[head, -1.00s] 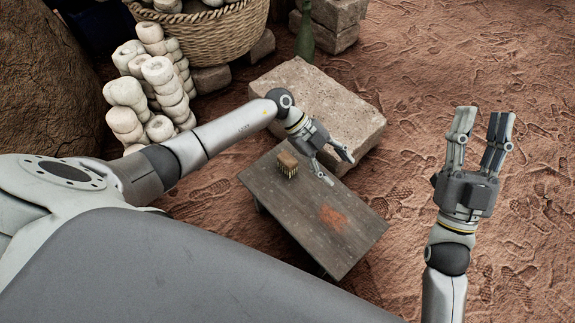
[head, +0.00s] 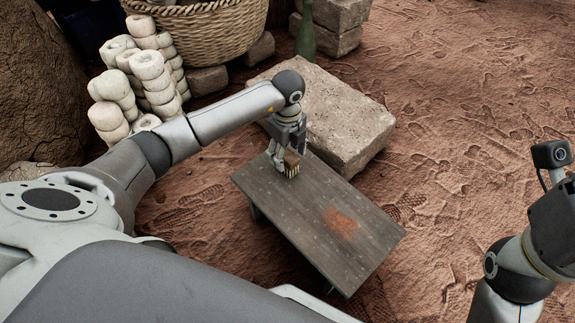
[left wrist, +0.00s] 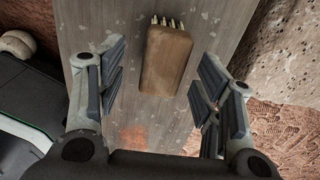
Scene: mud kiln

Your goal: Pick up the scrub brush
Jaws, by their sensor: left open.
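The scrub brush (head: 291,162) has a brown wooden block and pale bristles. It stands near the far left end of the low dark wooden table (head: 300,215). My left gripper (head: 283,158) points down over it, with its fingers around the brush and partly hiding it. In the left wrist view the brush block (left wrist: 166,58) lies between the spread fingers of the left gripper (left wrist: 163,85), with a gap on both sides. The left gripper is open and holds nothing. My right arm is at the right edge; its gripper fingers are out of the picture.
A large pale stone block (head: 335,118) stands close behind the table. A reddish powder patch (head: 341,222) lies on the tabletop. Stacked white clay pieces (head: 148,75), a wicker basket (head: 205,35) and a green bottle (head: 306,35) stand farther back. The ground at right is clear.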

